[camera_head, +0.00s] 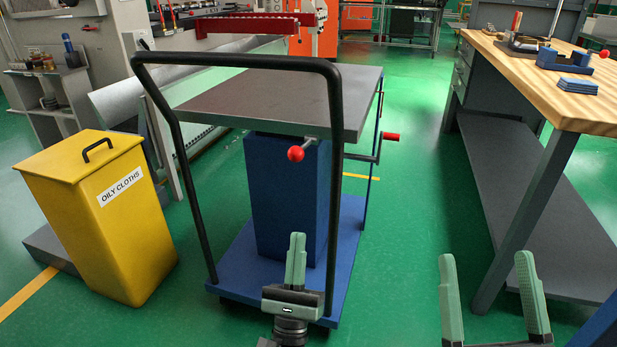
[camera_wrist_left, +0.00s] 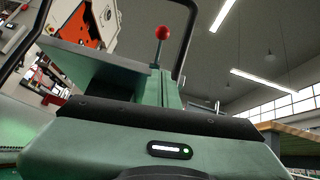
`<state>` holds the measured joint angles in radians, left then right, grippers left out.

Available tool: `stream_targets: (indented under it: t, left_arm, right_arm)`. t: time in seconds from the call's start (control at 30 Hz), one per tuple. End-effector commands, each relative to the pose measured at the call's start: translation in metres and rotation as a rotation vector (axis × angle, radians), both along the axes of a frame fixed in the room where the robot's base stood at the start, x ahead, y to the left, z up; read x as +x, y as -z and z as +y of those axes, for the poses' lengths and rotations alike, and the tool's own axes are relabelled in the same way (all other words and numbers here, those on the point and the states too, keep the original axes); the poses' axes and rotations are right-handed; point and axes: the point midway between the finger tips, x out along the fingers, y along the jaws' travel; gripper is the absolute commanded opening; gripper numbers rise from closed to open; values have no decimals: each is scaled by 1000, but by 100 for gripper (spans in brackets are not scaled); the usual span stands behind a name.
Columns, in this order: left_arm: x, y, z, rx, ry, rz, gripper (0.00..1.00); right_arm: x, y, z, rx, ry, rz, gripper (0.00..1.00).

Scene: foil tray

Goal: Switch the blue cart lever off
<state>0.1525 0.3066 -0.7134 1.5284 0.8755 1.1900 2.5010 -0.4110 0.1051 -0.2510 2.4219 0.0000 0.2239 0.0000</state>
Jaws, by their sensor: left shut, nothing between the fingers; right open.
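The blue cart (camera_head: 285,195) has a grey top (camera_head: 275,97), a blue column and base, and a tall black push handle (camera_head: 188,205). A lever with a red ball (camera_head: 296,153) sticks out below the near edge of the top. A second red knob (camera_head: 391,137) sits on a crank at the cart's right side. My left gripper (camera_head: 298,237) is shut and empty, pointing up in front of the cart, below the near red ball. A red ball on a stem (camera_wrist_left: 162,33) shows beyond its fingers in the left wrist view. My right gripper (camera_head: 485,257) is open and empty, right of the cart.
A yellow oily cloths bin (camera_head: 80,215) stands left of the cart. A wooden-topped workbench (camera_head: 540,90) with a grey lower shelf (camera_head: 530,200) stands at the right. Green floor is free between cart and bench. The black handle frame rises between my left gripper and the cart.

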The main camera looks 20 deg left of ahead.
Motion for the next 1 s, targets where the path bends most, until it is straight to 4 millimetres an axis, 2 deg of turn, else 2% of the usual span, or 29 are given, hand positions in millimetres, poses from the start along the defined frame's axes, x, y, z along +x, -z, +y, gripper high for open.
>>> stream_targets:
  t: [0.3, 0.47, 0.57, 0.9, 1.0]
  left_arm:
    - [1, 2, 1, -9, 8, 2, 0]
    - [5, -4, 1, -9, 8, -1, 0]
    - [13, -14, 3, -9, 7, -2, 0]
    - [60, -68, 9, -9, 8, -3, 0]
    - [67, -84, 11, -9, 8, -1, 0]
  right_arm:
    - [0, 1, 0, -1, 0, 5, 83]
    - [1, 2, 0, -3, 0, 11, 83]
    - [2, 3, 0, -6, 1, 21, 83]
    - [8, 11, 1, -19, 3, 69, 83]
    - [10, 12, 1, -25, 4, 89, 83]
